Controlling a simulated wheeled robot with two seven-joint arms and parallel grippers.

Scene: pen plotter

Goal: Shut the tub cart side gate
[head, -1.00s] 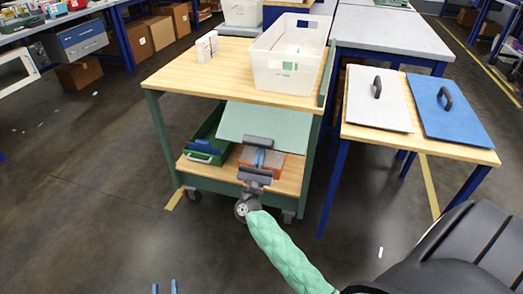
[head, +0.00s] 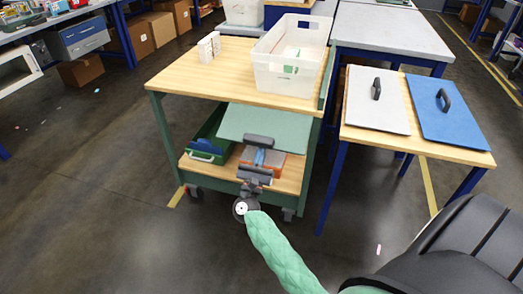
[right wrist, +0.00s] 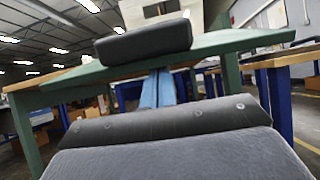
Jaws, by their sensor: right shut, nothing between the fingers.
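The tub cart (head: 232,64) has a wooden top and a green frame. Its side gate (head: 262,122), a pale green panel, sticks out tilted from the near side, below the top. In the right wrist view the gate (right wrist: 235,42) is seen from low down, almost edge-on, above and ahead of the fingers. My right gripper (head: 261,157) is shut and empty just below the gate's near edge; its blue fingers (right wrist: 158,90) point up towards the gate. I cannot tell whether they touch it. My left gripper is not in view.
A clear tub (head: 262,78) and a small white box (head: 209,46) stand on the cart top. A green tray (head: 208,150) and an orange box (head: 293,166) sit on the lower shelf. A side table (head: 408,142) with two lids stands close on the right. Floor is free at left.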

